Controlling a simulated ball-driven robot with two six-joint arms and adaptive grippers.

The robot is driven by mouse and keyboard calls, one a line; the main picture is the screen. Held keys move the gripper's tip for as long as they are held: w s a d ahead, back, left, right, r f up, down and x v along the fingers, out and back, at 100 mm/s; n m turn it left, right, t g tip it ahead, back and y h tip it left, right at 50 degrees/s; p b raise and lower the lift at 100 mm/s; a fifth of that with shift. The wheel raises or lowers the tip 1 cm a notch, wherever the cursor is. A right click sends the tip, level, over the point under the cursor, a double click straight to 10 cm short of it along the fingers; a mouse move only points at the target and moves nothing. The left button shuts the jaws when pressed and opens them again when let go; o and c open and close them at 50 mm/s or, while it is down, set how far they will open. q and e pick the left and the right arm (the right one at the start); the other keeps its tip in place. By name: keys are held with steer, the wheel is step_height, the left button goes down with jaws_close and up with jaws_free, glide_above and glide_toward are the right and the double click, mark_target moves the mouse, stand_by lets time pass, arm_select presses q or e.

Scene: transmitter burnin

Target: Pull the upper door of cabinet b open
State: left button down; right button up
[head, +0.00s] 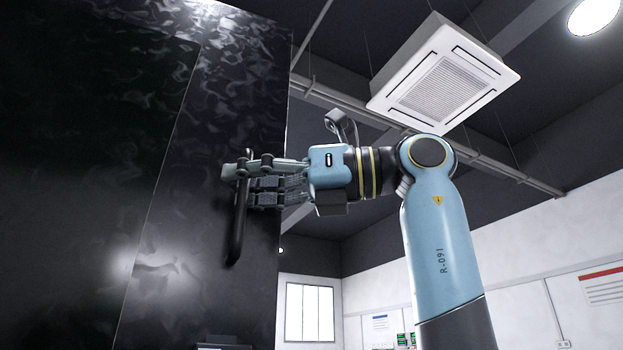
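The cabinet (85,170) is tall, black and glossy and fills the left of the head view. A slanted seam divides its front, and a dark panel that looks like the door (185,270) lies right of it. A black upright bar handle (236,235) stands on this panel near its right edge. My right gripper (243,182) reaches in from the right, and its fingers are closed around the upper part of the handle. The fingers hide part of the handle. I cannot tell whether the door is ajar. My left gripper is out of view. No cabinet label is visible.
A white ceiling air unit (445,80) hangs above my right arm. A bright window (309,312) and white walls are far behind. A dark object (222,342) shows at the bottom edge, beneath the handle. The space right of the cabinet looks open.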

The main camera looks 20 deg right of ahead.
steer(key=v, duration=1.1)
steer(key=shift+d, duration=0.2)
